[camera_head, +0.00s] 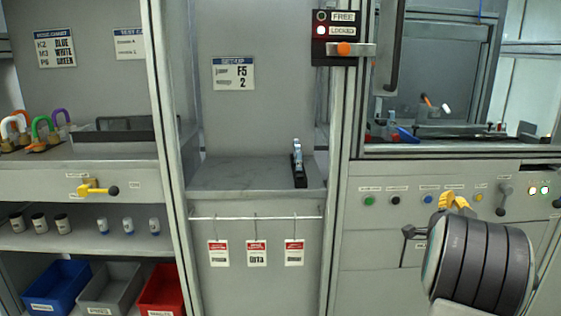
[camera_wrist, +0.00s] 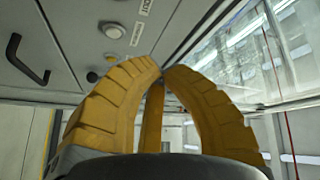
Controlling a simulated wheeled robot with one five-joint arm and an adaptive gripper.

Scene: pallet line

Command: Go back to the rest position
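My gripper (camera_head: 453,200) shows its yellow fingers in front of the button panel (camera_head: 385,225) at the right of the head view. My dark, ribbed arm part is just below and hides some of the panel. In the wrist view the yellow fingers of my gripper (camera_wrist: 161,72) arch inward and their tips come together. I see nothing held between them. The panel with a round button (camera_wrist: 113,31) and a dark handle (camera_wrist: 27,60) lies beyond the fingers; they appear apart from it.
A window cabinet (camera_head: 430,153) is above the panel. A lock box reading LOCKED (camera_head: 336,38) has its red light lit. A shelf (camera_head: 240,175) holds a small black holder (camera_head: 299,168). Blue (camera_head: 57,287), grey and red bins stand lower left, below coloured padlocks (camera_head: 40,130).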

